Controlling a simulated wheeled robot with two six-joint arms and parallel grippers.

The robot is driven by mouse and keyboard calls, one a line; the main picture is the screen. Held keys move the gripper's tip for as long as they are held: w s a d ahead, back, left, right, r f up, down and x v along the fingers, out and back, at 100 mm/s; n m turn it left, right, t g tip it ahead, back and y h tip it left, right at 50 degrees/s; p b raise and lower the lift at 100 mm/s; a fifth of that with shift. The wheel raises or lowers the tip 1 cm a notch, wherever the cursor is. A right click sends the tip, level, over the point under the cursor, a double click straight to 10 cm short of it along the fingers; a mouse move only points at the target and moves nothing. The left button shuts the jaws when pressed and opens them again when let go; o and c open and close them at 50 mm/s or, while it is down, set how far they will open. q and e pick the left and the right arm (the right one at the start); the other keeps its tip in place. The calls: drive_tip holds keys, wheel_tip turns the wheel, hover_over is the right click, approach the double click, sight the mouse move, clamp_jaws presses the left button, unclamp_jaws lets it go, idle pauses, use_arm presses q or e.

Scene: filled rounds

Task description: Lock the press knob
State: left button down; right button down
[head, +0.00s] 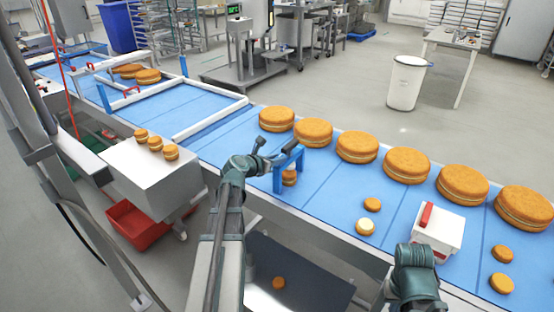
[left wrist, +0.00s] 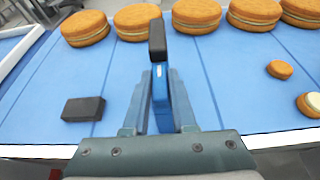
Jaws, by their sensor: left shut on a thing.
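My left gripper (head: 282,160) is shut on a blue upright piece with a black end, which stands between the fingers in the left wrist view (left wrist: 159,85). In the head view a blue frame with a dark top (head: 290,150) stands at the fingertips, at the belt's near side, with a small filled round (head: 289,177) under it. I cannot tell which part is the press knob. A black block (left wrist: 83,109) lies on the belt left of the fingers. My right gripper (head: 417,258) is beside a white box with a red handle (head: 450,226); its fingers are hidden.
The blue belt (head: 235,125) runs across the scene. Several large filled rounds (head: 357,147) line its far side. Small rounds (head: 372,204) lie on the right part. A white machine box (head: 150,185) with small rounds on top stands left, above a red bin (head: 140,228).

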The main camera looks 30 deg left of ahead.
use_arm(q)
drive_tip(key=h, duration=0.1)
drive_tip(key=m, duration=0.1)
drive_tip(key=m+h, duration=0.1)
drive_tip(key=shift+w+a+g+h, duration=0.2)
drive_tip(key=shift+a+g+h, duration=0.05)
drive_tip(key=shift+g+h, duration=0.05)
drive_tip(key=shift+s+d+m+g+h, duration=0.15)
drive_tip(key=shift+m+g+h, duration=0.15)
drive_tip(key=shift+m+h, duration=1)
drive_tip(key=c, duration=0.7)
unclamp_jaws()
drive_tip(key=shift+p+v, duration=2.65)
drive_tip(key=shift+v, duration=4.3)
